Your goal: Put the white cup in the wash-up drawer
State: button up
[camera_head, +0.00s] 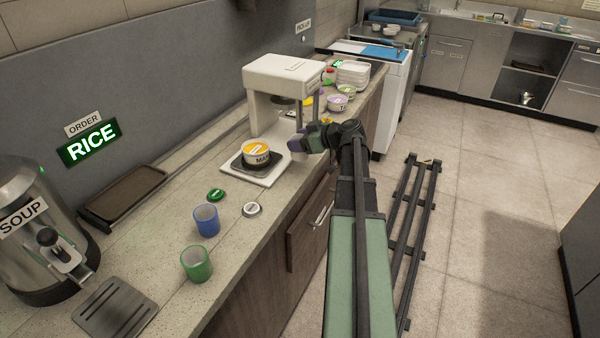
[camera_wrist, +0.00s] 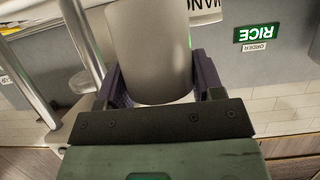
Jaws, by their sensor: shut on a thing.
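In the wrist view the white cup (camera_wrist: 150,50) is between the purple fingers of my gripper (camera_wrist: 160,82), which is shut on it. The cup looks pale grey, and its far end is cut off by the frame's top edge. In the head view my gripper (camera_head: 305,142) is above the counter's front edge, right of the white machine's base. The cup cannot be clearly made out there. A brown wooden drawer front (camera_head: 304,238) with a metal handle is in the counter's front below my gripper. I cannot tell whether it is the wash-up drawer.
A white machine (camera_head: 285,75) holds a yellow-topped bowl (camera_head: 262,153). Blue (camera_head: 206,220) and green (camera_head: 197,264) cups, two small lids, a brown tray (camera_head: 125,195) and a soup urn (camera_head: 38,235) occupy the counter. Dishes are behind the machine. Rails (camera_head: 408,240) run along the floor.

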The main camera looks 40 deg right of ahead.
jog(key=shift+f, duration=0.2)
notch_tip(320, 180, down, 5)
jog(key=b, duration=0.4)
jog(key=shift+r, duration=0.5)
jog(key=shift+f, duration=0.25)
jog(key=o, duration=1)
jog(key=shift+r, duration=0.1)
jog(key=shift+c, duration=0.2)
